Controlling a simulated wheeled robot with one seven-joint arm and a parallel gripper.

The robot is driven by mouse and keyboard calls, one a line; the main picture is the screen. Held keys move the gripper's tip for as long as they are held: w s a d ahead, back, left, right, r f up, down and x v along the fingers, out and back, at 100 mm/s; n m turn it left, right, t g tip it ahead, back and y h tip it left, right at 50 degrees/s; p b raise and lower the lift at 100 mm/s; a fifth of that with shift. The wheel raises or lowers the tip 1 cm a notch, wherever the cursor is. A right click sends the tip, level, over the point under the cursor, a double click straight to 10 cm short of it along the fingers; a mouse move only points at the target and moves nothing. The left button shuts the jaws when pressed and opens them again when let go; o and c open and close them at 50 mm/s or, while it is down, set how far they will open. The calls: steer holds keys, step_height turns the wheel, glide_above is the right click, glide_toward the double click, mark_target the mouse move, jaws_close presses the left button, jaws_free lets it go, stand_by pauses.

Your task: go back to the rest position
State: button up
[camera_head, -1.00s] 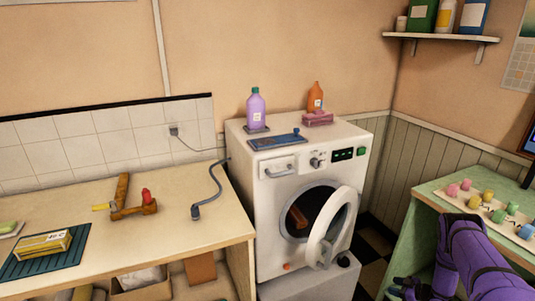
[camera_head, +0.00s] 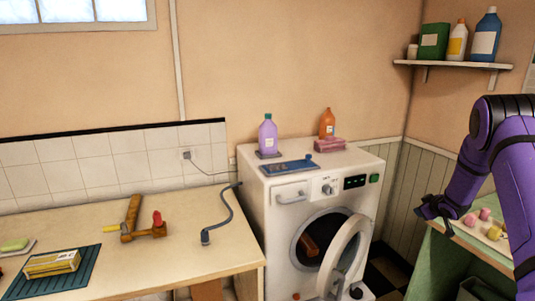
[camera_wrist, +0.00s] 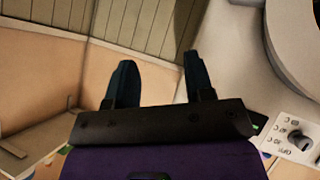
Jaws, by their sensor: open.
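My gripper (camera_head: 430,209) is at the end of my purple arm, at the right of the head view, beside the green table. In the wrist view its two dark fingers (camera_wrist: 155,85) stand apart with nothing between them. The white washing machine (camera_head: 325,172) stands left of the gripper with a gap between them. Its round door (camera_head: 345,255) is open, and a brown item (camera_head: 309,245) shows in the drum opening.
The green table (camera_head: 470,246) at the right bears several coloured spools, partly hidden by my arm. The left counter (camera_head: 190,250) holds a hammer-like tool and a boxed item on a mat. Bottles stand on the machine and on the wall shelf (camera_head: 460,64).

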steer(key=s+a+r+m+h, duration=0.1)
steer(key=s+a+r, duration=0.2)
steer(key=r, duration=0.5)
steer(key=s+a+r+m+g+h, duration=0.1)
steer(key=s+a+r, duration=0.2)
steer(key=r, duration=0.6)
steer(key=s+a+r+m+h, duration=0.1)
steer(key=s+a+r+m, duration=0.2)
steer(key=r, duration=0.5)
steer(key=s+a+r+g, duration=0.1)
steer(key=s+a+r, duration=0.4)
steer(key=s, duration=0.3)
steer(key=s+a+r+g, duration=0.1)
steer(key=s+a+r, duration=0.35)
steer(key=s, duration=0.35)
steer(key=s+a+g+y, duration=0.1)
steer(key=s+a, duration=0.3)
steer(key=s, duration=0.5)
steer(key=s+a+y, duration=0.1)
steer(key=s+a, duration=0.3)
steer(key=s, duration=0.6)
steer(key=s+a+g+y, duration=0.1)
steer(key=s+a, duration=0.3)
steer(key=s, duration=0.5)
steer(key=shift+s+m+g+y, duration=0.25)
steer(key=shift+m+g+y, duration=0.05)
steer(key=shift+m+y, duration=0.1)
steer(key=shift+d+f, duration=0.1)
